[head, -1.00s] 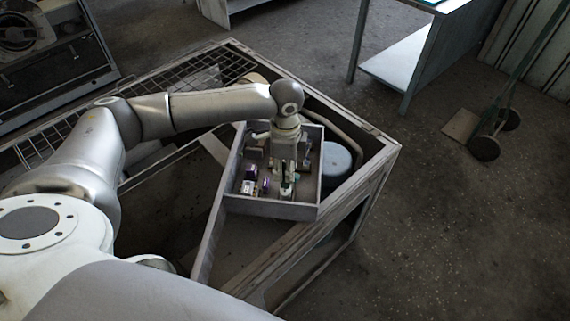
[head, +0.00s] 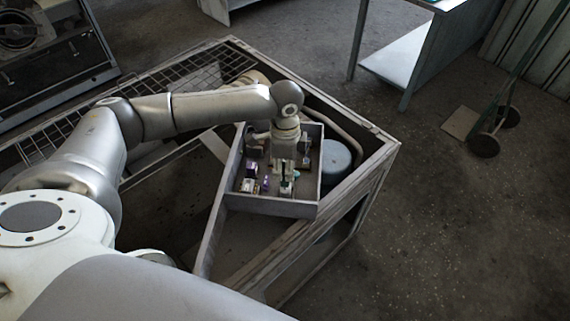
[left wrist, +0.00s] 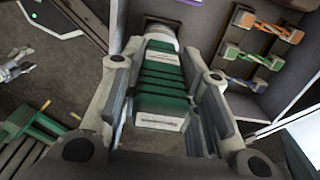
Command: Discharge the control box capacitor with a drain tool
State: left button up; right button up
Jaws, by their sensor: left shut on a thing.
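The control box (head: 268,207) is an open grey tray set in the corner of a large frame. My left gripper (head: 285,178) reaches down into it from above. In the left wrist view my left gripper (left wrist: 165,110) is shut on a green ribbed block with white bands (left wrist: 162,82), apparently the drain tool. Its far end is close to a pale round part (left wrist: 160,30); I cannot tell whether they touch. I cannot clearly identify the capacitor, and the tool's tip is hidden. My right gripper is not in view.
A blue-grey round tank (head: 336,160) stands just right of the box. A wire grid (head: 165,85) covers the frame's back left. A hand truck (head: 484,143) stands on open floor.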

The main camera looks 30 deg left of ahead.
pick_arm(q)
jog(key=shift+f, duration=0.25)
dwell(0.6)
jog(key=shift+s+f+p, duration=0.1)
jog(key=shift+p, duration=0.45)
dwell(1.4)
jog(key=shift+s+f, duration=0.1)
dwell(2.6)
dwell(1.1)
jog(key=r+p, duration=0.5)
jog(key=shift+w+p, duration=0.2)
jog(key=shift+p, duration=0.2)
jog(key=shift+r, duration=1.15)
